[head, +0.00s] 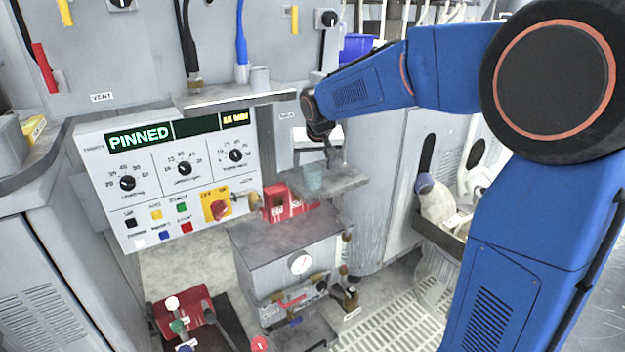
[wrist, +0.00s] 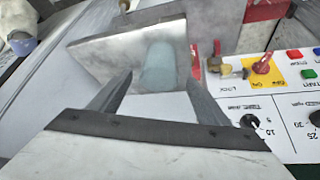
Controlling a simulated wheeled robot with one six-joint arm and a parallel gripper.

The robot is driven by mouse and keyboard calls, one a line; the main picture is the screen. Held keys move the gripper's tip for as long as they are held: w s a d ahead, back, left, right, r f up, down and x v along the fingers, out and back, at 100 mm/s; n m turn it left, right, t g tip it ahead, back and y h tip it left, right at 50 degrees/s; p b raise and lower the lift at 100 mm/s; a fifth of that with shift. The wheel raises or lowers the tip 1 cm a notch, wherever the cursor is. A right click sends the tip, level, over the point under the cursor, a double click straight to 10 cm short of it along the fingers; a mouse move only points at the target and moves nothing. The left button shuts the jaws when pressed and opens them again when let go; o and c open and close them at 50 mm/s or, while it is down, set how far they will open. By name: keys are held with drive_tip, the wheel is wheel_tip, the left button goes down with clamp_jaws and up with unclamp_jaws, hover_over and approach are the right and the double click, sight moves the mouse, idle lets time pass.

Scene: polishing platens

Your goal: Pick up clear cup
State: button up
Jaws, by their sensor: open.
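The clear cup (head: 313,177) looks pale blue and translucent. It stands on a small grey shelf (head: 345,182) to the right of the control panel. In the wrist view the cup (wrist: 158,66) shows ahead of and between the two fingers, on the bare metal shelf (wrist: 110,50). My gripper (head: 331,158) is close above and beside the cup in the head view. In the wrist view my gripper (wrist: 155,95) has its fingers spread apart with nothing held between them. I cannot tell whether a finger touches the cup.
The control panel (head: 165,190) reading PINNED stands to the left, with a red switch on yellow (head: 217,207). A red block (head: 285,203) sits just left of the shelf. A grey box with a gauge (head: 300,263) is below. A narrow ledge (head: 240,97) is above left.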

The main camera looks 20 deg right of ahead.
drive_tip(key=x, duration=0.4)
drive_tip(key=shift+f, duration=0.35)
drive_tip(key=c, duration=1.1)
drive_tip(key=shift+c, duration=0.2)
drive_tip(key=shift+r, duration=0.1)
